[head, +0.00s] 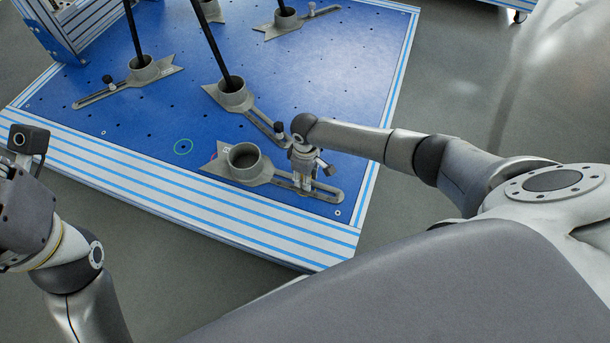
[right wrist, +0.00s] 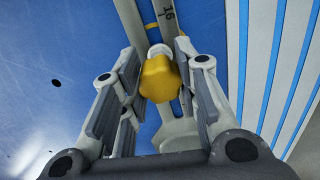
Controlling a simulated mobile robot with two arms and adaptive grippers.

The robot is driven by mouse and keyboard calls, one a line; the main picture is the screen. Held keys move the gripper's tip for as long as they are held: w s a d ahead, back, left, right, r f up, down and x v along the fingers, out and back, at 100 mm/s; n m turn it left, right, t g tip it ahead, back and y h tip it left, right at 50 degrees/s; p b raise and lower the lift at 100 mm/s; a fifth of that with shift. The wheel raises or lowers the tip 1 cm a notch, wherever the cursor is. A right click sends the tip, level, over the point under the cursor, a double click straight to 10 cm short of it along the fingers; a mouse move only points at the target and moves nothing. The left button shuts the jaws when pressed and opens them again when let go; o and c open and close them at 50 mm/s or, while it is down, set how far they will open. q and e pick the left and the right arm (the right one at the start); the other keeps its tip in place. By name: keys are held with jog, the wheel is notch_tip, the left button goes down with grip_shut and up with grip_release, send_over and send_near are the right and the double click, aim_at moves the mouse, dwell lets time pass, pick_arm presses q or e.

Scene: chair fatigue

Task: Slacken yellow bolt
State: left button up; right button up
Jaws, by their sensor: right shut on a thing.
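The yellow bolt (right wrist: 159,80) is a lobed knob at the end of a light grey slotted bar. In the right wrist view it sits between the fingers of my right gripper (right wrist: 165,70), which is shut on it. In the head view my right gripper (head: 304,183) points down over the slotted arm of the front grey clamp (head: 223,170), and the bolt is hidden there. The clamp has an empty round cup and lies on the blue plate. My left gripper (head: 12,215) is at the left edge, partly cut off; its fingers cannot be made out.
The blue platform (head: 95,120) has many small holes and a white and blue striped edge. Several other grey clamps, such as one with a black rod (head: 232,95), stand farther back. The floor (head: 150,270) in front is clear.

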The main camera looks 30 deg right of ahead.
jog(key=shift+n, duration=0.5)
jog(key=n, duration=0.3)
jog(key=shift+n, duration=0.4)
jog(key=shift+n, duration=2.1)
